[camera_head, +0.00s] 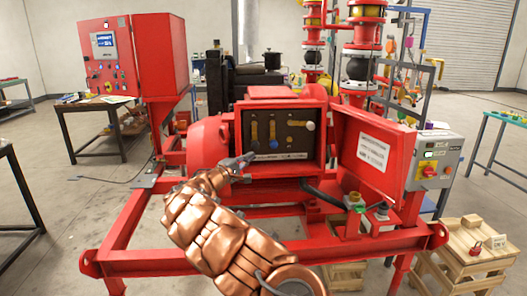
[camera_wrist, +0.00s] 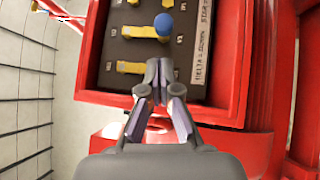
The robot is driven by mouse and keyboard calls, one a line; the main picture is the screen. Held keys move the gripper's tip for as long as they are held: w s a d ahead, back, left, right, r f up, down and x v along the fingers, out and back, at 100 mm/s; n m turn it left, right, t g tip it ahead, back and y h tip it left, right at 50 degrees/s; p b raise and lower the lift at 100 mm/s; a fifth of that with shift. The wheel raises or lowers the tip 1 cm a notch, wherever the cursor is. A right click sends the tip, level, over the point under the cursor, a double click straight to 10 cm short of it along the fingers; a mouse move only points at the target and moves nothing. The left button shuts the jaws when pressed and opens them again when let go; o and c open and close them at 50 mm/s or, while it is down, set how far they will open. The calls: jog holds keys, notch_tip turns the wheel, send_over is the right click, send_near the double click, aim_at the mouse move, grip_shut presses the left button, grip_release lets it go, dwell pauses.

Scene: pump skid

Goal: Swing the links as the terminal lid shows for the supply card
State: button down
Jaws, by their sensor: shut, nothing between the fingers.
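The open terminal box (camera_head: 318,135) holds a dark board (camera_head: 282,154) with brass links. The left link (camera_head: 254,131) and middle link (camera_head: 272,130) stand upright; a blue knob (camera_head: 274,144) is at the middle one's lower end. Farther right are a brass piece (camera_head: 296,123) and a pale knob (camera_head: 310,126). In the wrist view, the left link (camera_wrist: 130,67) and middle link (camera_wrist: 138,32) lie sideways. My gripper (camera_head: 250,157), also in the wrist view (camera_wrist: 160,72), is shut and empty before the board's lower left. The red lid (camera_head: 347,158) hangs open rightward; its white label (camera_head: 373,152) is unreadable. I cannot identify the supply card.
The box's red rim (camera_wrist: 195,110) borders the space around my fingers. A grey control box (camera_head: 436,160) with a red knob stands right of the lid. A red cabinet (camera_head: 150,57) is at the back left. A wooden crate (camera_head: 465,262) with a red padlock stands front right.

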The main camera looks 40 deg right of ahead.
jog(key=shift+w+f, duration=0.35)
jog(key=shift+w, duration=0.05)
jog(key=p, duration=0.3)
send_near(273, 135)
jog(key=shift+w+d+f, duration=0.1)
jog(key=shift+d+f, duration=0.5)
jog(key=shift+d, duration=0.3)
jog(key=shift+w+d+f, duration=0.15)
jog(key=shift+d+f, duration=0.4)
jog(key=shift+d, duration=0.35)
jog(key=shift+f+b, duration=0.2)
jog(key=shift+b, duration=0.35)
